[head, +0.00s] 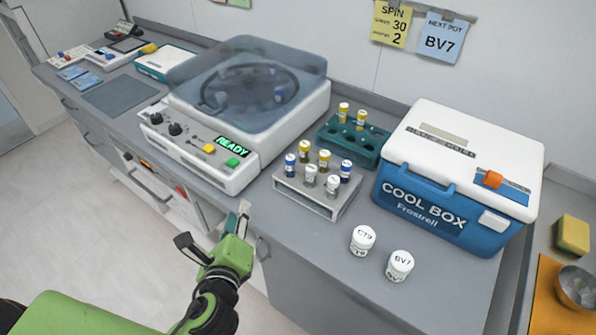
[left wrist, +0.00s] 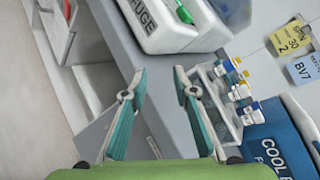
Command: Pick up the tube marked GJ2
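A grey rack (head: 318,196) near the counter's front edge holds several upright tubes with blue, yellow and pale caps, such as a yellow-capped tube (head: 323,160) and a blue-capped tube (head: 290,164). A teal rack (head: 352,141) behind it holds two yellow-capped tubes (head: 361,119). The tube markings are too small to read, so I cannot tell which is GJ2. My left gripper (head: 216,229) is open and empty, in front of the counter edge, left of and apart from the grey rack. In the left wrist view the open fingers (left wrist: 160,80) show nothing between them, with the grey rack (left wrist: 213,88) just beyond the right finger.
A centrifuge (head: 243,110) with a READY display stands left of the racks, a blue cool box (head: 452,185) to their right. Two white pots, CT9 (head: 362,241) and BV7 (head: 400,266), stand in front of the box. The counter before the grey rack is clear.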

